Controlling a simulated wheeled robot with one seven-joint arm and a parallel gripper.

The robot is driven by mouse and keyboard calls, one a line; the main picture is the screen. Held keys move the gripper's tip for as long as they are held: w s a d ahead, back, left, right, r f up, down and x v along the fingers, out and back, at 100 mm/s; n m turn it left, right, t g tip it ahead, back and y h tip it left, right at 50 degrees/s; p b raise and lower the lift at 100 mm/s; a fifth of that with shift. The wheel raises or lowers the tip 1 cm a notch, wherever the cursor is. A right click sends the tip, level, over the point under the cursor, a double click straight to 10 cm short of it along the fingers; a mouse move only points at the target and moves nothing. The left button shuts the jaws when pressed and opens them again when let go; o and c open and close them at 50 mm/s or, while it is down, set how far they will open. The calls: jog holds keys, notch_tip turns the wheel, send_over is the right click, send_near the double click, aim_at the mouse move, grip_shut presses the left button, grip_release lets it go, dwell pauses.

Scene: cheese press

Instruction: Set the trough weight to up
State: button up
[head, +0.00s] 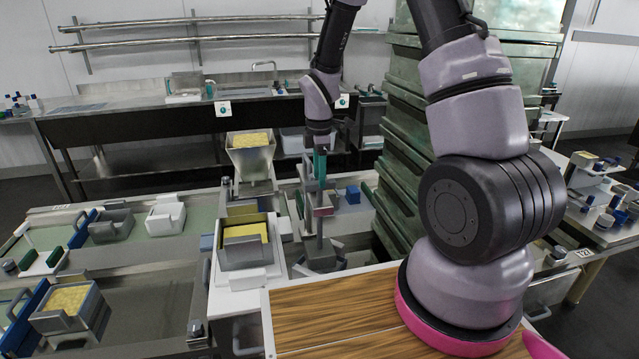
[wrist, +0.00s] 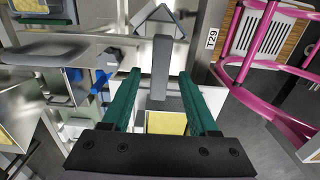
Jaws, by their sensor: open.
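My gripper (head: 320,165) points down over the middle workbench in the head view, beside a grey upright post with a reddish block (head: 322,211). In the wrist view its two green fingers (wrist: 160,76) are apart. A grey bar (wrist: 161,62) shows in the gap between them, and no contact with either finger is clear. The bar may be the trough weight, but I cannot tell for sure. A yellow patch (wrist: 166,123) lies beyond the fingers, partly hidden by the dark gripper body. In the head view the arm and fingers hide part of the post.
A metal hopper with yellow contents (head: 250,140) and a grey tray of yellow material (head: 243,247) stand left of the gripper. A small blue block (head: 353,194) is to its right. Green stacked crates (head: 405,130) rise behind my arm. A wooden top (head: 340,315) lies in front.

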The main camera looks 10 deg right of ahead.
jog(key=shift+f, duration=1.5)
grip_shut()
jog(key=shift+r, duration=0.15)
